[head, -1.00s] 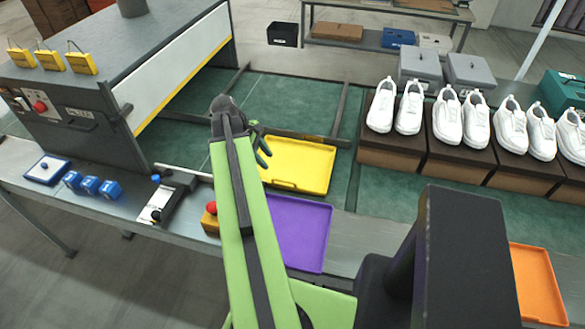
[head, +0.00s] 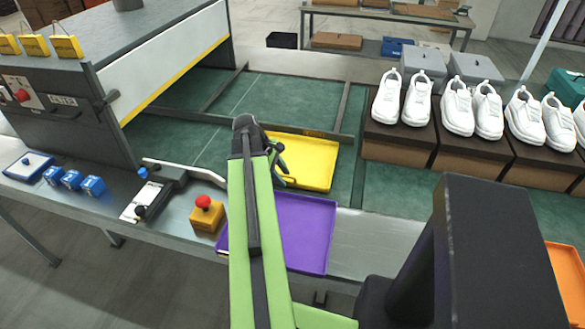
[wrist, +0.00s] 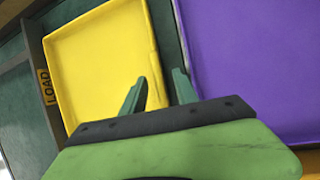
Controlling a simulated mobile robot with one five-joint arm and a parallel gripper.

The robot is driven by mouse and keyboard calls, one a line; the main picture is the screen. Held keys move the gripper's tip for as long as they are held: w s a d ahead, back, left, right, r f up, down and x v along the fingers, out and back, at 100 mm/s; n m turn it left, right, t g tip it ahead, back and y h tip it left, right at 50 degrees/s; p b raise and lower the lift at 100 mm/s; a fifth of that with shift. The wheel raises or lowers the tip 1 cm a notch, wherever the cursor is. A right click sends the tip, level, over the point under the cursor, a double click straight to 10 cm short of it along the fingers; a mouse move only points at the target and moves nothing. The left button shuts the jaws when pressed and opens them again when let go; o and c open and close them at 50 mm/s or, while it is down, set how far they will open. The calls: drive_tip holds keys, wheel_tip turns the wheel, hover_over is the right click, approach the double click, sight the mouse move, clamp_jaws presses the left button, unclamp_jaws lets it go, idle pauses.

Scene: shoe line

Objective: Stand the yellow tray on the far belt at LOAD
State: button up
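The yellow tray (head: 308,160) lies flat on the green belt behind the purple tray. In the wrist view the yellow tray (wrist: 98,55) lies alongside a dark bar with a LOAD label (wrist: 45,86). My gripper (head: 280,165) is at the tray's near left side in the head view. In the wrist view my gripper (wrist: 158,82) has its two green fingers apart. One finger is over the yellow tray and the other over the gap beside it, so they straddle its near rim. I cannot tell whether they touch the rim.
A purple tray (head: 305,232) lies on the near counter. White shoes on brown boxes (head: 400,138) stand to the right. An orange tray (head: 566,280) is at far right. A red-topped button box (head: 206,214) and blue blocks (head: 72,180) are left. A machine stands at back left.

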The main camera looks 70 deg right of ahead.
drive_tip(key=shift+s+f, duration=0.1)
drive_tip(key=shift+f, duration=0.05)
drive_tip(key=shift+c, duration=0.5)
clamp_jaws()
idle(0.8)
